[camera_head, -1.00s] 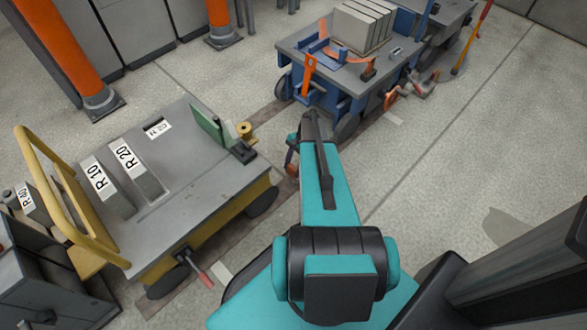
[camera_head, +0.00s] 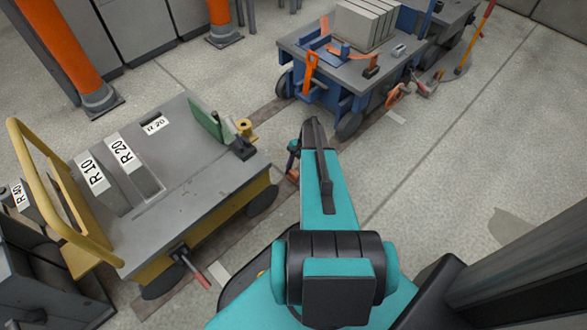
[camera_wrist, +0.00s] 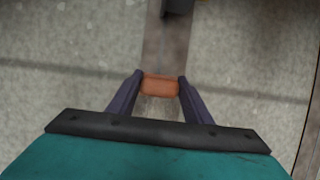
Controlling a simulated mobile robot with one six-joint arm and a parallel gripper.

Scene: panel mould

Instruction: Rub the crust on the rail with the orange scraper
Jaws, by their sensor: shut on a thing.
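My gripper (camera_wrist: 160,85) is shut on an orange block-like piece, the scraper (camera_wrist: 160,86), which sits between its two dark fingers. In the head view my gripper is mostly hidden behind my arm, and a bit of the orange scraper (camera_head: 293,176) shows beside the arm. The rail (camera_wrist: 165,45) is a brown-grey strip in the floor, running up the wrist view behind the scraper. It also shows in the head view (camera_head: 272,113). I cannot tell whether the scraper touches the rail. I cannot make out the crust.
A yellow-framed cart (camera_head: 215,232) with numbered blocks stands at the left. A blue cart (camera_head: 345,98) with grey slabs and tools stands at the back. An orange post (camera_head: 65,50) stands at the far left. Open floor (camera_head: 470,150) lies at the right.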

